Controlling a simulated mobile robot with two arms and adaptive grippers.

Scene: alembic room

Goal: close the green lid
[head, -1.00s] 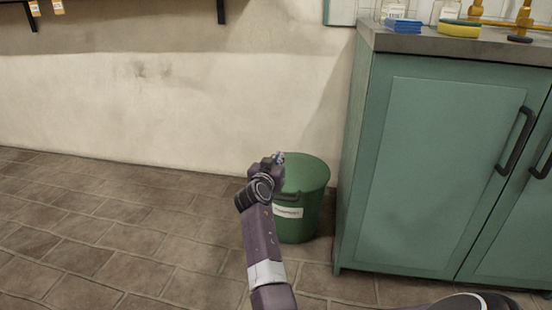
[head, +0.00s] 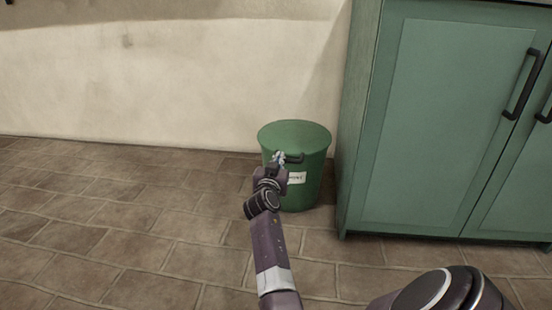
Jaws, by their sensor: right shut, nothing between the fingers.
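The green lid (head: 296,133) lies flat on top of the green bin (head: 312,185), which stands on the floor against the wall. No gap shows between lid and bin. A dark handle (head: 295,158) and a white label sit on the bin's front. My right gripper (head: 280,158) is shut and empty, in front of the bin's upper left side, just below the lid's front edge and beside the handle. I cannot tell whether it touches the bin. It hides part of the bin's front. My left gripper is not in view.
A green cabinet (head: 450,110) with dark handles stands close to the right of the bin. The pale wall (head: 130,70) is behind it. The tiled floor (head: 110,220) to the left is clear.

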